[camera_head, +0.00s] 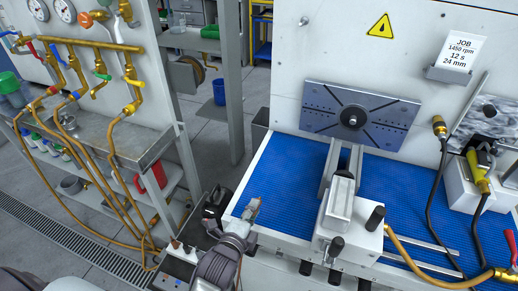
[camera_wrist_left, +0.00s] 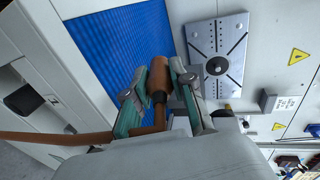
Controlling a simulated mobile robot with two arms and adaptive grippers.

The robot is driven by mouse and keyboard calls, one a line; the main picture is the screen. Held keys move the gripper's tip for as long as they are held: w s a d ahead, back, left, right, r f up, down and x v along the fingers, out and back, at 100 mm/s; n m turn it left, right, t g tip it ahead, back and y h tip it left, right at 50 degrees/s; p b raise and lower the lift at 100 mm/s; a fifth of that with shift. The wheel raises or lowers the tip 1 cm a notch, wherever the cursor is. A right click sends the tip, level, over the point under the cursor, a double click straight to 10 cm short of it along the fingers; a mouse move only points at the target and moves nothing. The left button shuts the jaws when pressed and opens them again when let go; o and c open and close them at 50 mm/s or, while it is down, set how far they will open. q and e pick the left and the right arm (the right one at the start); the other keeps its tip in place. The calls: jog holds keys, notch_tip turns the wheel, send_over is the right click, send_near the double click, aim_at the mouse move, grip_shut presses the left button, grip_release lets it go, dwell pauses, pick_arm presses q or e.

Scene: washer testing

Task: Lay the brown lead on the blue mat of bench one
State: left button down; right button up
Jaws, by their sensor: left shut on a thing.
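My left gripper (camera_head: 246,217) is at the front left of the bench, shut on the brown lead (camera_wrist_left: 158,82). In the left wrist view its teal-padded fingers grip the lead's thick brown end, and the brown cable (camera_wrist_left: 55,138) trails off to the left. In the head view the lead's end (camera_head: 254,207) is small and overlaps the left part of the blue mat (camera_head: 285,178). I cannot tell how high above the mat it is. The mat also shows in the left wrist view (camera_wrist_left: 108,50). My right gripper is not in view.
A grey vise (camera_head: 347,215) stands on the mat's middle, below a slotted metal plate (camera_head: 360,115) on the back panel. A yellow-and-black tool (camera_head: 478,172) and cables lie at the right. The mat's left part is clear. A pipe rack (camera_head: 100,45) stands at the left.

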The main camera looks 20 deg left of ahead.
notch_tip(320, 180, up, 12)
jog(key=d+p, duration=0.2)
jog(key=p, duration=0.7)
pick_arm(q)
jog(key=w+r, duration=0.1)
jog(key=w, duration=0.2)
jog(key=w+g, duration=0.1)
jog(key=w, duration=0.2)
jog(key=w+r+g+b, duration=0.1)
jog(key=w, duration=0.3)
jog(key=shift+a+r, duration=0.15)
jog(key=shift+r, duration=0.2)
notch_tip(320, 180, down, 3)
jog(key=b, duration=0.3)
jog(key=shift+f+b, duration=0.1)
jog(key=shift+b, duration=0.25)
jog(key=shift+f+b, duration=0.95)
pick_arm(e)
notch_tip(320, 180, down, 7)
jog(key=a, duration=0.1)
pick_arm(q)
jog(key=c, duration=0.9)
grip_release()
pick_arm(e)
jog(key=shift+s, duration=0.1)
pick_arm(q)
jog(key=shift+s, duration=0.1)
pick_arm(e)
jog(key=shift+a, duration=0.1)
